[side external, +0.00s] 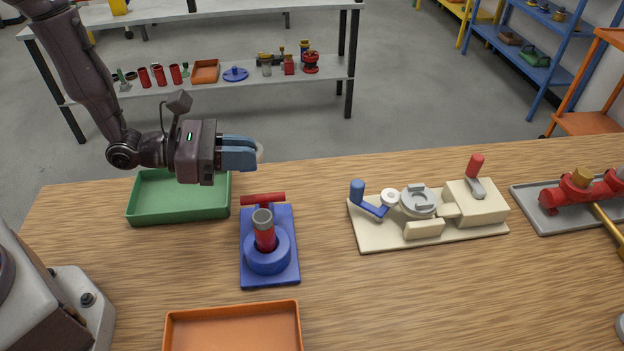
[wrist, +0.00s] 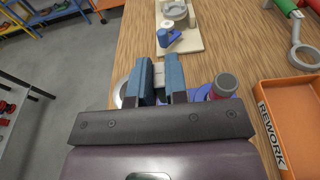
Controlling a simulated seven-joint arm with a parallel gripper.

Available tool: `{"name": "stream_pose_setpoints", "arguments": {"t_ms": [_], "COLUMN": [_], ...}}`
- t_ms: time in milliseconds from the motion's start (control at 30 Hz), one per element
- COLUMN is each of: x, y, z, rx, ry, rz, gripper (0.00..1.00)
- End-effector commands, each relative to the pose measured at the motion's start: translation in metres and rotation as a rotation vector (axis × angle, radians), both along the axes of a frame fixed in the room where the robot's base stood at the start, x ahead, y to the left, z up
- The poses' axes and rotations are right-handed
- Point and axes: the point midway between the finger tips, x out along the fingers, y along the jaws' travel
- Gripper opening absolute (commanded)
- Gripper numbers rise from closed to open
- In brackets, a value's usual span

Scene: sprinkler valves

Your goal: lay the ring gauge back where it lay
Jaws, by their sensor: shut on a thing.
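My gripper (side external: 250,154) is raised over the table's far edge, just beyond and right of the green tray. Its blue fingers are shut on a pale grey piece that I take to be the ring gauge (side external: 260,152). Only a sliver shows past the fingertips in the side view. In the wrist view, my gripper (wrist: 160,80) has a grey block between its fingers, and a grey ring (wrist: 121,92) shows beside the left finger, partly hidden by it. How the block and ring join is hidden.
An empty green tray (side external: 133,209) lies below my gripper. A blue stand (side external: 287,271) with an upright red tube is close by. An orange tray (side external: 235,306), marked REWORK, lies nearer. A cream fixture (side external: 375,241) stands right.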

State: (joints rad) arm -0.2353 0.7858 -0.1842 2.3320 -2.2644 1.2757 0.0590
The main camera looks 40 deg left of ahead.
Motion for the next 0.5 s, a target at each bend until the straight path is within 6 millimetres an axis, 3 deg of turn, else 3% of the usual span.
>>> {"name": "stream_pose_setpoints", "arguments": {"t_ms": [367, 500], "x": [0.078, 0.102], "y": [-0.022, -0.029], "z": [-0.037, -0.064], "rx": [0.0, 0.0], "ry": [-0.004, 0.002], "rz": [-0.002, -0.002], "gripper": [0.0, 0.0]}}
